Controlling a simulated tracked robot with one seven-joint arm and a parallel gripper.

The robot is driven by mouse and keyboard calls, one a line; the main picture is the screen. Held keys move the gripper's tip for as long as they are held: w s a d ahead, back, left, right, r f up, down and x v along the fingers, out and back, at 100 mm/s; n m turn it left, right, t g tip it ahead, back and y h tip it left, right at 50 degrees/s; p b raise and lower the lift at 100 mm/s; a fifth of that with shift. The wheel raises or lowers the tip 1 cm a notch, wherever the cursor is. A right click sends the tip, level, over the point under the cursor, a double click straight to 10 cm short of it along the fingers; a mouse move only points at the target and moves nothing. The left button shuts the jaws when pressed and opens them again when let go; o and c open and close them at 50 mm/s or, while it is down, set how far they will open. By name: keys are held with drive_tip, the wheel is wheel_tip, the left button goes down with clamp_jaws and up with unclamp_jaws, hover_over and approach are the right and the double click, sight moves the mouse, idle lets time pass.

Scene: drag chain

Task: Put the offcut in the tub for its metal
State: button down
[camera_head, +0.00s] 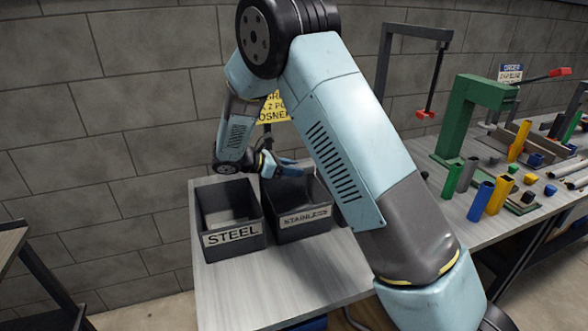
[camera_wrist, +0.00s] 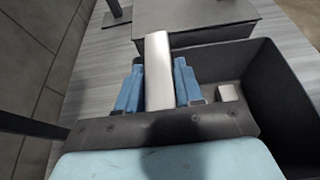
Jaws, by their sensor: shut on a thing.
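My gripper (camera_head: 285,163) is at the back of the dark tub labelled STAINLESS (camera_head: 304,219), at about rim height. In the wrist view, its blue fingers (camera_wrist: 159,72) are shut on both sides of a pale silver, bar-shaped offcut (camera_wrist: 157,55). The offcut sticks out beyond the fingertips. The head view does not show it clearly. A dark tub labelled STEEL (camera_head: 233,236) stands left of the STAINLESS tub. In the wrist view, an open dark tub (camera_wrist: 285,85) lies below and to the right of the fingers, with a small pale block (camera_wrist: 228,92) inside.
Another dark box-like thing (camera_wrist: 200,14) shows beyond in the wrist view. My arm hides the table to the right of the STAINLESS tub. A green machine (camera_head: 464,115) and several upright tubes (camera_head: 480,202) stand on the right bench. The table front (camera_head: 250,285) is clear.

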drive_tip(key=shift+f, duration=0.2)
drive_tip(key=c, duration=0.7)
unclamp_jaws()
drive_tip(key=shift+c, duration=0.2)
